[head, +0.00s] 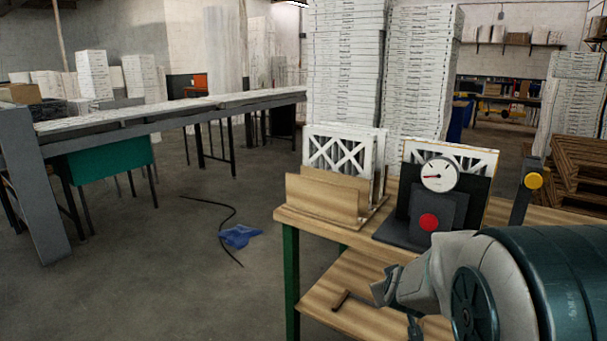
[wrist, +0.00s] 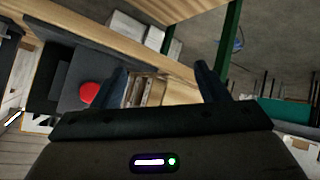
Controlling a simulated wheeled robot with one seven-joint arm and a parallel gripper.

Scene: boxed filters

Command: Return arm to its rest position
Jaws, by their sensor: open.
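My arm reaches in from the lower right of the head view, over the right part of the wooden workbench (head: 300,218). In the wrist view my gripper (wrist: 158,78) shows two dark fingers spread apart with nothing held between them. The wrist view is tilted. A dark test device with a red button (head: 429,222) and a round gauge (head: 438,174) stands on the bench; the red button also shows left of the fingers in the wrist view (wrist: 90,92). In the head view the fingertips are hard to make out.
A wooden rack (head: 322,200) holds white-framed filters (head: 338,153) on the bench's left. A post with a yellow button (head: 533,181) stands at right. Tall stacks of white boxes (head: 345,70) rise behind. A blue cloth (head: 240,236) and black cable lie on otherwise open floor at left.

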